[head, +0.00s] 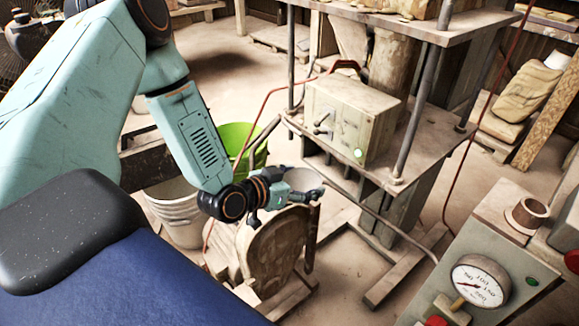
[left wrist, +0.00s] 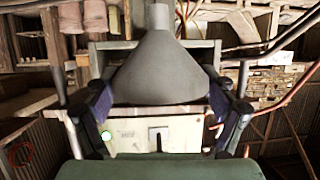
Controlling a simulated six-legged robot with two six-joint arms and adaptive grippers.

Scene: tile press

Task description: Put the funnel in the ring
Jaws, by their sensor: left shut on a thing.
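My left gripper (head: 296,190) is shut on the grey funnel (head: 304,178), in the middle of the head view. The gripper and arm partly hide the funnel there. In the left wrist view the funnel (left wrist: 160,72) sits between the two fingers of my left gripper (left wrist: 163,112), its wide end towards the fingers and its narrow spout at the top of the picture. A brown ring (head: 519,222) stands on the grey-green console at the right of the head view, well apart from the funnel. My right gripper is not in view.
The console (head: 490,235) carries a gauge (head: 481,283) and buttons. A press with a pale box (head: 345,118) stands behind the gripper. A wooden chair-like piece (head: 273,250) is just below it. A green bucket (head: 235,140) and a white bucket (head: 175,210) stand left.

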